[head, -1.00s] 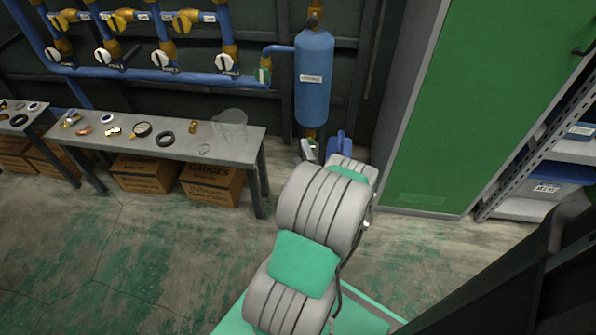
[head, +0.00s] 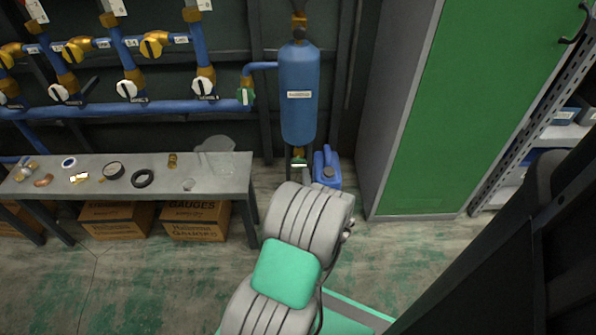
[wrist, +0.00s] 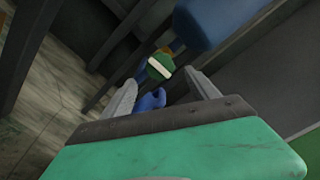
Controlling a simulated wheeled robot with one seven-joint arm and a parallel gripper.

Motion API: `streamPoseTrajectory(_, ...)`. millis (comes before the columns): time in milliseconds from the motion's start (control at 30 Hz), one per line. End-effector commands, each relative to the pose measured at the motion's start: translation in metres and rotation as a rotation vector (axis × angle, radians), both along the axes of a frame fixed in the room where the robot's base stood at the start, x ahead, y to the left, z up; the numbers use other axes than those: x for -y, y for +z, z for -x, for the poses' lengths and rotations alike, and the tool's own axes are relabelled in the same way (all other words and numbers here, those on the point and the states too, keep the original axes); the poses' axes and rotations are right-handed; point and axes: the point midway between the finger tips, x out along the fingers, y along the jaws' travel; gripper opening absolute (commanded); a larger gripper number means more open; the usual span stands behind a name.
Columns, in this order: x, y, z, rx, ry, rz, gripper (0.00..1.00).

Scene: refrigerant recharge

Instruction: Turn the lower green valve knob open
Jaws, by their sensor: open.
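The lower green valve knob (head: 299,162), with a white stripe, is under the blue tank (head: 299,92) in the head view. It also shows in the wrist view (wrist: 160,70), just beyond and between the fingertips. My gripper (wrist: 159,77) is open, with one finger on each side of the knob in that picture. I see nothing between the fingers, and I cannot tell whether they touch the knob. My arm hides most of the gripper in the head view. Another green valve knob (head: 245,96) sits higher, on the pipe left of the tank.
A blue jug (head: 321,174) stands on the floor right of the knob. A grey table (head: 215,182) with rings and fittings is at left, with boxes (head: 196,221) beneath. A green cabinet (head: 425,110) stands at right. Floor in front of the table is clear.

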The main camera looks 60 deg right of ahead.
Motion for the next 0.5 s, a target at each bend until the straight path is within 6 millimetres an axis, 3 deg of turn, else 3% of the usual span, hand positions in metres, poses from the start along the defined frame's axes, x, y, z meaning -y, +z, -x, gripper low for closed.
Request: streamPoseTrajectory(500, 0.056, 0.000, -0.028, -0.002, -0.001, 0.001, 0.69)
